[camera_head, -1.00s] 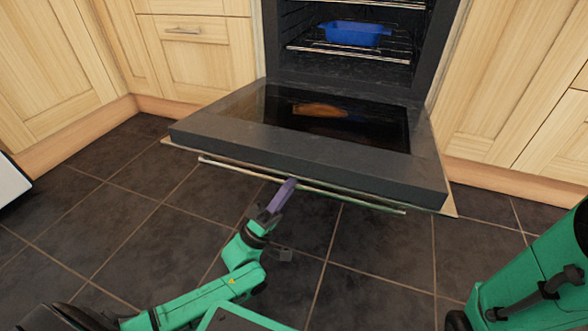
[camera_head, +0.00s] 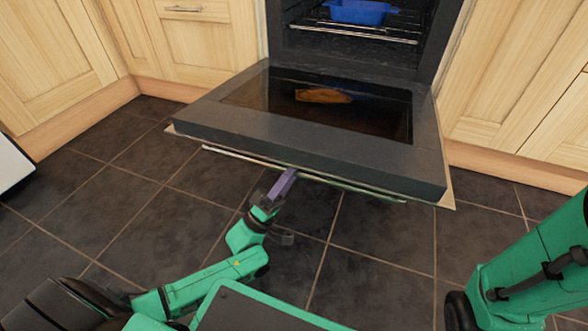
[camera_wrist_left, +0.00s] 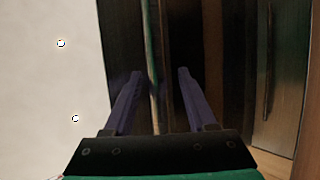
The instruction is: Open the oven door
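The oven door (camera_head: 285,132) is swung down, close to level, in front of the oven cavity (camera_head: 345,55). Its thin metal handle bar (camera_head: 350,187) runs along the front edge, on the side facing the floor. My left gripper (camera_head: 286,180) reaches up to the middle of this bar from below. In the left wrist view my two purple fingers (camera_wrist_left: 159,76) stand apart, with a narrow bar, seemingly the handle (camera_wrist_left: 153,50), between them. I see clear gaps beside it, so the fingers are not clamped. My right gripper is not visible; only my right arm shows at the right edge.
A blue dish (camera_head: 358,12) sits on a wire rack inside the oven. Light wooden cabinets (camera_head: 215,45) flank it on both sides. Dark floor tiles (camera_head: 380,240) are clear below and in front of the door. A white object (camera_head: 12,165) stands at the far left.

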